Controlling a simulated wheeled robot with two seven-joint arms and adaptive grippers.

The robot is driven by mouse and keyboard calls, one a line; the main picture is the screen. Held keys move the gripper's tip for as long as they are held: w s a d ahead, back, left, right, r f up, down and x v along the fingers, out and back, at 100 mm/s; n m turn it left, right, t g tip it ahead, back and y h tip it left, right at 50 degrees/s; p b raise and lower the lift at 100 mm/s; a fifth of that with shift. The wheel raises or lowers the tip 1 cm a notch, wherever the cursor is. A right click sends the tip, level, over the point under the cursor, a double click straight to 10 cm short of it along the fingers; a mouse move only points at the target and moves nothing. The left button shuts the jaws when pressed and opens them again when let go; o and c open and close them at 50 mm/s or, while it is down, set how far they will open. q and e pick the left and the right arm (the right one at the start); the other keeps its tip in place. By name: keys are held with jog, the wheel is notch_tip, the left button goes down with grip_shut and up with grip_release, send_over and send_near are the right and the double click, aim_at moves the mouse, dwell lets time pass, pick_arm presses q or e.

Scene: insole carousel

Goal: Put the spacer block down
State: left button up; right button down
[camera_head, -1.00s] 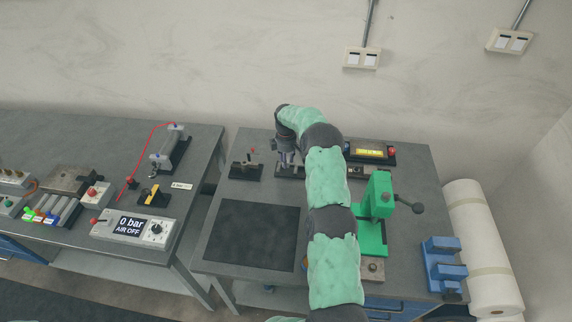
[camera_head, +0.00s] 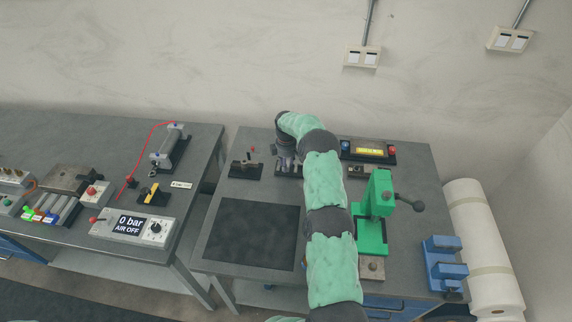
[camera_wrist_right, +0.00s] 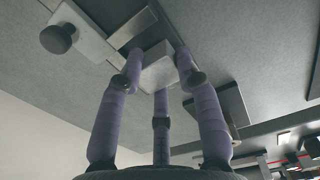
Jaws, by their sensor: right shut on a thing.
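My right gripper (camera_head: 287,168) is over the back of the right-hand bench in the head view, its arm reaching in from the front. In the right wrist view its purple fingers (camera_wrist_right: 160,72) are shut on a pale grey block, the spacer block (camera_wrist_right: 158,58). The block is close to a dark flat base (camera_wrist_right: 134,27) on the bench; I cannot tell whether they touch. In the head view the gripper and arm hide the block. My left gripper is not in view.
A green press (camera_head: 374,215) stands right of my arm. A black holder (camera_head: 246,170) is left of the gripper, and a box with a yellow display (camera_head: 369,151) is right. A black mat (camera_head: 252,234) lies bare in front. A blue stand (camera_head: 443,264) is near the right edge.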

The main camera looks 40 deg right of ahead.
jog(key=shift+s+a+f, duration=0.15)
jog(key=shift+s+f, duration=0.05)
jog(key=shift+f, duration=0.15)
jog(key=c, duration=1)
grip_release()
jog(key=shift+c, duration=0.2)
jog(key=shift+o, duration=0.9)
jog(key=shift+f, duration=0.25)
jog(key=shift+r, duration=0.2)
jog(key=shift+r+p, duration=0.65)
notch_tip(320, 180, up, 12)
jog(key=shift+w, duration=0.2)
